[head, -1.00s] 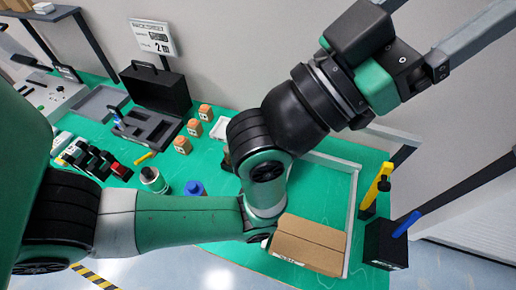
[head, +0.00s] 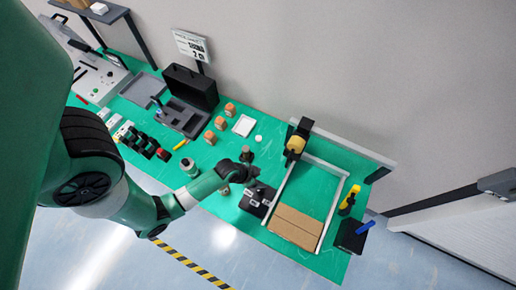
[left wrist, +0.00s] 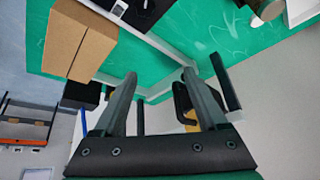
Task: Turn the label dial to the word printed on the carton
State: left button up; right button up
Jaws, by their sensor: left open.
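The brown carton (head: 294,226) lies at the near right of the green table; it also fills the upper left of the left wrist view (left wrist: 78,40). No word on it is readable. A black box with white labels (head: 258,198) stands just left of the carton. It shows cut off at the top of the left wrist view (left wrist: 145,10). I cannot make out a dial setting. My left arm reaches over the table towards this box; its gripper is small and unclear in the head view. In the left wrist view my left gripper (left wrist: 160,73) is open and empty. My right gripper is not in view.
A white rail frame (head: 337,212) runs around the carton. A dark stand with a tan roll (head: 296,143) is behind it. Small orange blocks (head: 220,123), an open black case (head: 190,88) and a sign (head: 190,46) are farther left. A yellow-handled tool (head: 349,198) stands right.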

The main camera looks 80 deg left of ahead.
pick_arm(q)
jog(key=g, duration=0.1)
send_near(260, 191)
jog(key=shift+h, duration=0.4)
jog(key=b+x, duration=0.4)
jog(key=b, duration=0.1)
jog(key=b+x, duration=0.3)
jog(key=shift+a+f, duration=0.1)
jog(key=shift+a, duration=0.25)
jog(key=shift+w+f, duration=0.2)
jog(key=shift+f, duration=0.15)
grip_shut()
